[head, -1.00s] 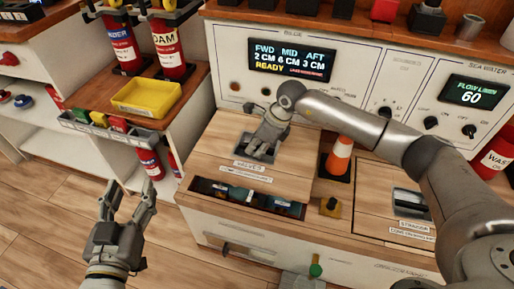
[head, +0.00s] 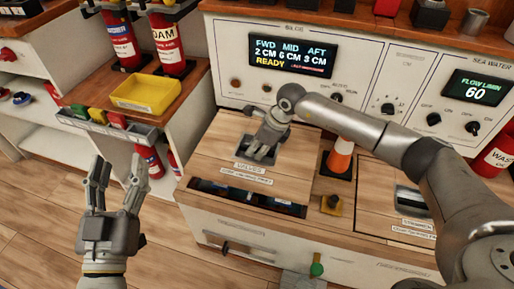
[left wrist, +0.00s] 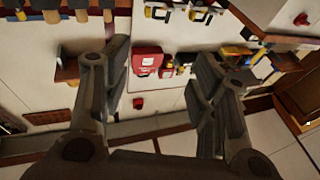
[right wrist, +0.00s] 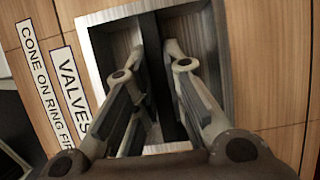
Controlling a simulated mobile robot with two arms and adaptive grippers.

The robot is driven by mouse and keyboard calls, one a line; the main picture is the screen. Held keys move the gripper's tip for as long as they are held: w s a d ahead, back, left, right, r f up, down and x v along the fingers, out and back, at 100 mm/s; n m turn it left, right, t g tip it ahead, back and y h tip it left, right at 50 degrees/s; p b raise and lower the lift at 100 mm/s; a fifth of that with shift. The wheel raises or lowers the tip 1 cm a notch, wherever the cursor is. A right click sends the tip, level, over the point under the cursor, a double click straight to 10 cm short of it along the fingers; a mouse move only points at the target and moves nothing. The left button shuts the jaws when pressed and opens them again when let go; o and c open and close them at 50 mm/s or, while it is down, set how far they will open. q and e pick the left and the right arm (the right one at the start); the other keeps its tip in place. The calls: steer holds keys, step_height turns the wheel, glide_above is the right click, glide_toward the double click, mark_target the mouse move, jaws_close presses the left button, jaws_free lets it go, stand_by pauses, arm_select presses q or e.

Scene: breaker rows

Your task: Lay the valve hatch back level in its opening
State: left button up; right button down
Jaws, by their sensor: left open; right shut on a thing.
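The valve hatch (head: 210,150) is a wooden panel labelled VALVES with a recessed metal grip, on the bench's left part. A dark gap (head: 225,193) shows along its front edge, so the hatch looks raised there; its far edge is hard to judge. My right gripper (head: 262,153) reaches in from the right and is shut on the grip in the recess. In the right wrist view its fingers sit inside the metal recess (right wrist: 105,55) beside the VALVES label (right wrist: 72,85). My left gripper (head: 118,170) is open and empty, left of the bench over the floor.
An orange and white cone (head: 340,157) stands right of the hatch, with a yellow block with a black knob (head: 332,205) in front of it. The strainer hatch (head: 380,190) lies further right. A yellow tray (head: 148,93) sits on the left cabinet. A display panel stands behind.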

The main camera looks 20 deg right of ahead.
steer(key=shift+w+f+b, duration=0.1)
steer(key=shift+f+b, duration=0.35)
steer(key=shift+f, duration=0.15)
steer(key=shift+f+b, duration=0.4)
steer(key=shift+f, duration=0.2)
arm_select(q)
steer(key=s+r+t+h, duration=0.2)
steer(key=s+r+t, duration=0.3)
steer(key=r, duration=0.3)
steer(key=shift+s+a+r+t, duration=0.15)
steer(key=shift+s+r+t, duration=0.15)
steer(key=shift+t, duration=0.2)
arm_select(e)
steer(key=shift+f, duration=0.35)
arm_select(q)
steer(key=shift+w, duration=0.15)
steer(key=shift+w+f, duration=0.1)
steer(key=shift+f, duration=0.15)
steer(key=shift+s+r, duration=0.2)
steer(key=shift+s, duration=0.05)
arm_select(e)
steer(key=shift+f, duration=0.15)
